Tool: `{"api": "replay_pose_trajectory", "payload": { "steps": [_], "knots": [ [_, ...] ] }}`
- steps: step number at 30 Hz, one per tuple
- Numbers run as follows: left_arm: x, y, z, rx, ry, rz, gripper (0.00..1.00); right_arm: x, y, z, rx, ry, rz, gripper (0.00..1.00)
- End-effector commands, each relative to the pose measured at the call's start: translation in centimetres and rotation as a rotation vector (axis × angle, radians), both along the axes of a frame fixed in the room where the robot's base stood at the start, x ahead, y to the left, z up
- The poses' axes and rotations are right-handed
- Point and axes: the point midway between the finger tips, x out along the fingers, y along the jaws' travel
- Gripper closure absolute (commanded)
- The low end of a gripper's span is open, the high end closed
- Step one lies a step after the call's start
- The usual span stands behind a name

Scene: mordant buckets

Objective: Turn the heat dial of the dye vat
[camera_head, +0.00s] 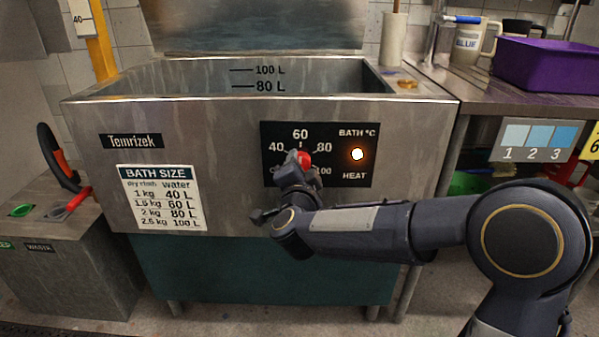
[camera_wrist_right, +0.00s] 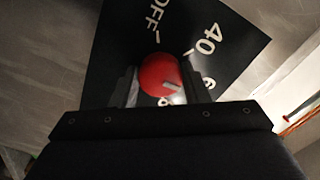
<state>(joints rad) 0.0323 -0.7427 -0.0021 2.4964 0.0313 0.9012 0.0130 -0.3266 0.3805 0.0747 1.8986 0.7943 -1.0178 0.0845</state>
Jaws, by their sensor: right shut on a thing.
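The dye vat (camera_head: 220,115) is a steel tub with a black heat panel (camera_head: 345,137) on its front. The panel is marked 40, 60, 80 and 100, and an orange-white heat lamp (camera_head: 357,154) glows on it. The red heat dial (camera_head: 304,159) sits on the panel, partly hidden by my right gripper (camera_head: 297,165). In the right wrist view, the fingers of my right gripper (camera_wrist_right: 162,88) are shut on the red dial (camera_wrist_right: 160,76), one on each side. A pale pointer mark shows on the dial, near the 60 side. My left gripper is out of view.
A purple crate (camera_head: 546,66) and a white BLUE jug (camera_head: 474,45) stand on the shelf at right. A bath size chart (camera_head: 162,198) is on the vat's front. A waste bin (camera_head: 75,250) stands at left.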

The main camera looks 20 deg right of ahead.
Motion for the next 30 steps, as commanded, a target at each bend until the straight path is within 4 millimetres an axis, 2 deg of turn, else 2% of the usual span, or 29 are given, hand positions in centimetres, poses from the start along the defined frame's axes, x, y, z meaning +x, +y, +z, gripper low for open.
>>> {"api": "replay_pose_trajectory", "payload": {
  "steps": [16,17,21,30],
  "knots": [
    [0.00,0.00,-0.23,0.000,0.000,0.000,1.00,-0.02,0.03,-0.05,0.026,-0.006,0.000,0.81],
    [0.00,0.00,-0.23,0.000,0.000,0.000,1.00,-0.02,0.03,-0.05,0.026,-0.006,0.000,0.57],
    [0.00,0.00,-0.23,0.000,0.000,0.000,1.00,-0.01,0.03,-0.04,0.025,-0.006,0.000,0.39],
    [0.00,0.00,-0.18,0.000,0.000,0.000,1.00,-0.09,0.05,0.01,0.025,-0.006,0.000,0.37]
  ]
}}
